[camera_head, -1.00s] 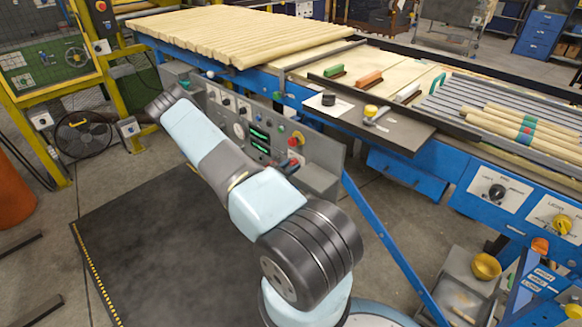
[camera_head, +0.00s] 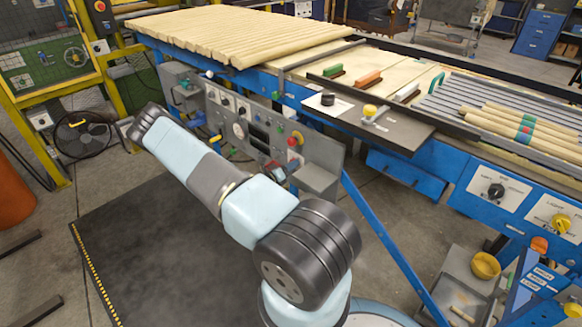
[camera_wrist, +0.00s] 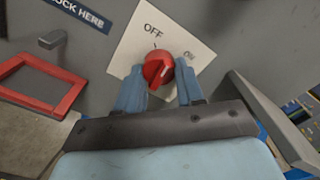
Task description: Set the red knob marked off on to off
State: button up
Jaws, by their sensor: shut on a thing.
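The red knob (camera_wrist: 156,67) is in the wrist view, on a tilted white plate (camera_wrist: 128,54) printed OFF at upper left and ON at right. My gripper (camera_wrist: 160,80) has its two blue fingers on either side of the knob, shut on it. A pale mark shows on the knob's face, toward its right side. I cannot tell for certain which word it points at. In the head view I cannot pick out this knob or my gripper's fingers.
A red square frame (camera_wrist: 40,87) and a "LOCK HERE" label (camera_wrist: 82,12) are left of the plate. A grey ledge (camera_wrist: 270,122) juts out at right. In the head view, the grey control panel (camera_head: 322,150) stands behind my arm.

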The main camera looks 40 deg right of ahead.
jog(key=shift+w+a+n, duration=0.1)
jog(key=shift+w+n, duration=0.05)
jog(key=shift+n, duration=1.75)
jog(key=shift+w+a+n, duration=0.1)
jog(key=shift+n, duration=1.8)
jog(key=o, duration=0.8)
jog(key=shift+o, duration=1.2)
jog(key=shift+s+d, duration=0.1)
jog(key=shift+s, duration=0.05)
jog(key=s+a, duration=0.1)
jog(key=a, duration=1.2)
jog(key=shift+a, duration=0.4)
